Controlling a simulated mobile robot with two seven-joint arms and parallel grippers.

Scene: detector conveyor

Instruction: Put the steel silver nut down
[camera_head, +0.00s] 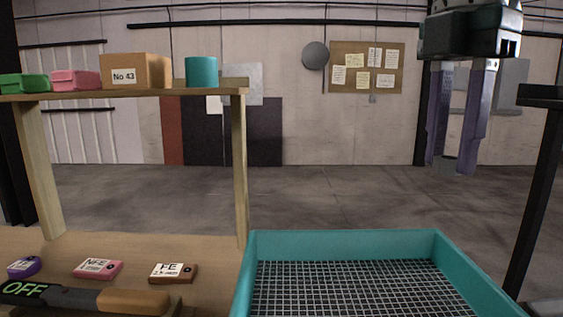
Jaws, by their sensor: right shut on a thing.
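My right gripper (451,160) hangs at the upper right with its purple fingers pointing down. It is shut on a small grey piece, the steel silver nut (449,165), which shows only a little between the fingertips. The nut is held in the air, right of the middle, and appears above the teal tray in the picture. Its exact shape is hard to make out. My left gripper is not in view.
A teal tray (342,238) with a wire mesh bottom stands at the front. A shelf (200,92) with boxes stands above.

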